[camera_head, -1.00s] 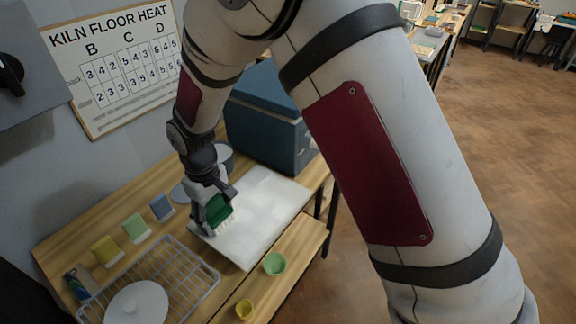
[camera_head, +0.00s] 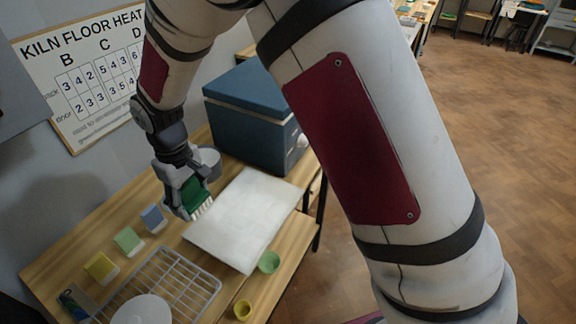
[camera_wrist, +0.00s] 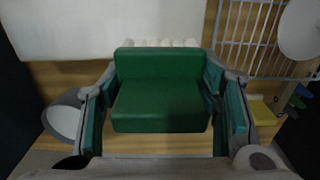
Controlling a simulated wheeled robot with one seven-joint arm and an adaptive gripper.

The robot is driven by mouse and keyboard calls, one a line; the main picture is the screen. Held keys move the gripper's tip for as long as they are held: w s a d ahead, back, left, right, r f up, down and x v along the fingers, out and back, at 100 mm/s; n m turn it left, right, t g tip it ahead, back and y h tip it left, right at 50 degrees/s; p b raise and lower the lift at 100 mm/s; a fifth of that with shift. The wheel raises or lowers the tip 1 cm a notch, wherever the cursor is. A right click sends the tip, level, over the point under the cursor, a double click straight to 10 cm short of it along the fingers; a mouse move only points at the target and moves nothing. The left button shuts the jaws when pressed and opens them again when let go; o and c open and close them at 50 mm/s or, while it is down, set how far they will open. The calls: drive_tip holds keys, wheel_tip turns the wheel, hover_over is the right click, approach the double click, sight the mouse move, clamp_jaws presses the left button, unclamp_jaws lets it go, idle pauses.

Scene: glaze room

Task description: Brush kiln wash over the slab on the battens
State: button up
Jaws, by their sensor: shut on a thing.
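My gripper (camera_head: 186,192) is shut on a green brush (camera_head: 199,196) with pale bristles, at the slab's back-left side. In the wrist view the brush (camera_wrist: 160,95) sits between the fingers, its bristles pointing towards the slab side. The bristles appear raised clear of the slab, though the exact gap is hard to tell. The slab (camera_head: 245,222) is a flat rectangle on the bench with a fairly even whitish top; part of it shows in the wrist view (camera_wrist: 70,28). The battens under it are hidden. A pale round pot (camera_head: 208,160) stands behind my gripper.
A blue lidded box (camera_head: 255,115) stands behind the slab. Blue, green and yellow tiles (camera_head: 128,241) line the bench at left. A wire rack (camera_head: 195,287) carries a white disc (camera_head: 140,311).

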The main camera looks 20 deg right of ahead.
drive_tip(key=shift+r+p, duration=0.5)
drive_tip(key=shift+r, duration=0.8)
